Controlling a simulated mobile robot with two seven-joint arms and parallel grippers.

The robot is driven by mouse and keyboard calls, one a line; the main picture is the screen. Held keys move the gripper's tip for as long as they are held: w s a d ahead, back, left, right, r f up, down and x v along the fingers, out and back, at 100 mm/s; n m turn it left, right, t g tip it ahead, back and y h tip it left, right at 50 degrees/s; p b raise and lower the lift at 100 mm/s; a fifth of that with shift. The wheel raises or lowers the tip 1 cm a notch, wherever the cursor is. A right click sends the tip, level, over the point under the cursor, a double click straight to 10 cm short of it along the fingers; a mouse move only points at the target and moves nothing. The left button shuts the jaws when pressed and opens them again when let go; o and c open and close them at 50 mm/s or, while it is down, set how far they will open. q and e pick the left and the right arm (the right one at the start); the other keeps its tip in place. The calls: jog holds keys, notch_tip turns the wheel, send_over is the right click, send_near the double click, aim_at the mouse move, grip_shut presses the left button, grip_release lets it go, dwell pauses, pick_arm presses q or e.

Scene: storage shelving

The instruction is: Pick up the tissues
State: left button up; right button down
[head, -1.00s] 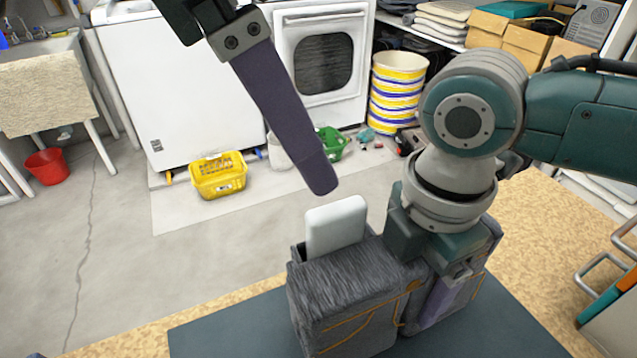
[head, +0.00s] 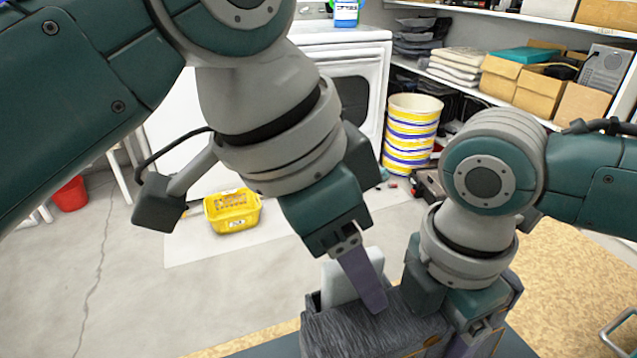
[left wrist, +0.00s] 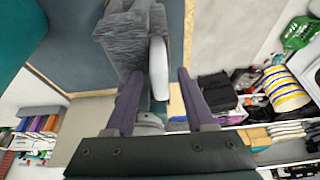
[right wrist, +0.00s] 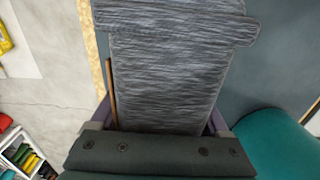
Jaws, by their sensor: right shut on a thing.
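A white, rounded flat pack (head: 338,284), which I take to be the tissues, stands up out of the back of a grey fabric bag (head: 365,328). In the head view my left gripper (head: 362,285) is at the pack, one purple finger in front of it and hiding part. In the left wrist view the pack (left wrist: 158,68) lies between the lines of the two parted fingers (left wrist: 160,98), its near end at their tips. My right gripper (head: 478,340) is shut on the grey bag, whose streaked body fills the gap between its fingers in the right wrist view (right wrist: 165,85).
The bag stands on a dark mat (left wrist: 72,30) on a speckled tan counter (head: 570,265). My right arm is close to the right of my left gripper. A yellow basket (head: 232,212) and a striped bucket (head: 411,130) are on the floor beyond.

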pick_arm(q)
grip_shut()
dwell(1.2)
